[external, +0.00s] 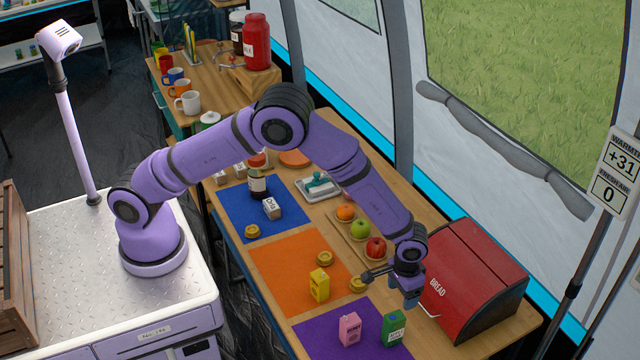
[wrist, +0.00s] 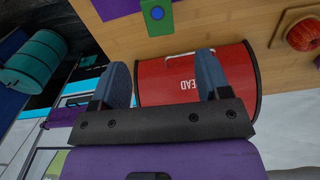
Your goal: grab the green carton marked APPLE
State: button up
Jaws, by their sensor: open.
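The green carton (external: 393,329) stands upright at the right edge of the purple mat (external: 312,333). Its lettering is too small to read. In the wrist view the green carton (wrist: 157,18) shows from above at the top edge, with a blue patch on top. My gripper (external: 411,296) is open and empty, above and a little behind the carton, beside the bread bin. In the wrist view my gripper's two fingers (wrist: 162,68) are spread in front of the red bin, with the carton beyond them and apart from them.
The red bread bin (external: 473,280) stands close to the right of my gripper. A pink carton (external: 349,328) is left of the green one, and a yellow carton (external: 319,285) stands on the orange mat (external: 283,262). A fruit board (external: 347,228) lies behind.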

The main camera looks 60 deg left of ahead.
aim_at(396, 316)
notch_tip(396, 316, down, 6)
jog(key=shift+r, duration=0.1)
jog(key=shift+s+f, duration=0.25)
jog(key=shift+f, duration=1.1)
jog(key=shift+s+f, duration=0.2)
jog(key=shift+f, duration=1.15)
jog(key=c, duration=1.1)
jog(key=shift+r, duration=0.1)
